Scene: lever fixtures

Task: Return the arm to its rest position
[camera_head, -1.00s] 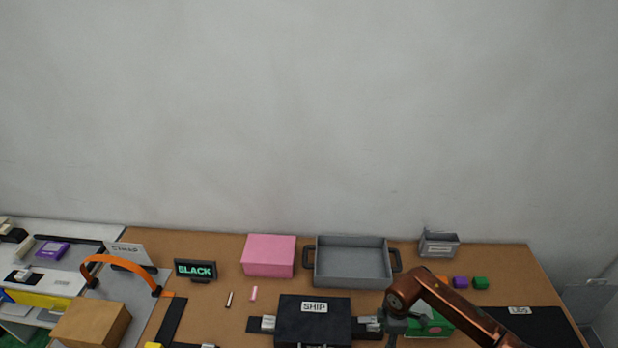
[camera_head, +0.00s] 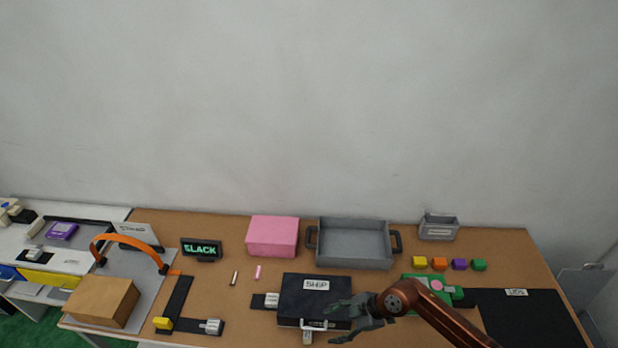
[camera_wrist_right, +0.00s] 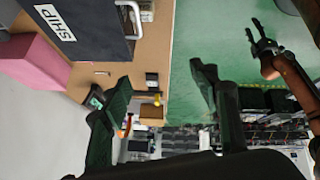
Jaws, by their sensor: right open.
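My right arm (camera_head: 440,315), copper-brown, comes in from the lower right in the head view. Its dark gripper (camera_head: 340,322) points left, in front of the lower right part of the black SHIP box (camera_head: 300,292) in the picture. Its two fingers (camera_wrist_right: 158,85) are spread with nothing between them in the right wrist view. Whether it touches the box I cannot tell. My left gripper (camera_wrist_right: 264,48) shows only in the right wrist view, at the upper right over green floor. Its jaw state is unclear.
A grey tray (camera_head: 320,256), pink box (camera_head: 273,236) and BLACK sign (camera_head: 201,248) stand at the back. Small coloured cubes (camera_head: 459,264) and a green fixture (camera_head: 418,283) lie right. An orange arch (camera_head: 125,241) and cardboard box (camera_head: 100,302) stand left.

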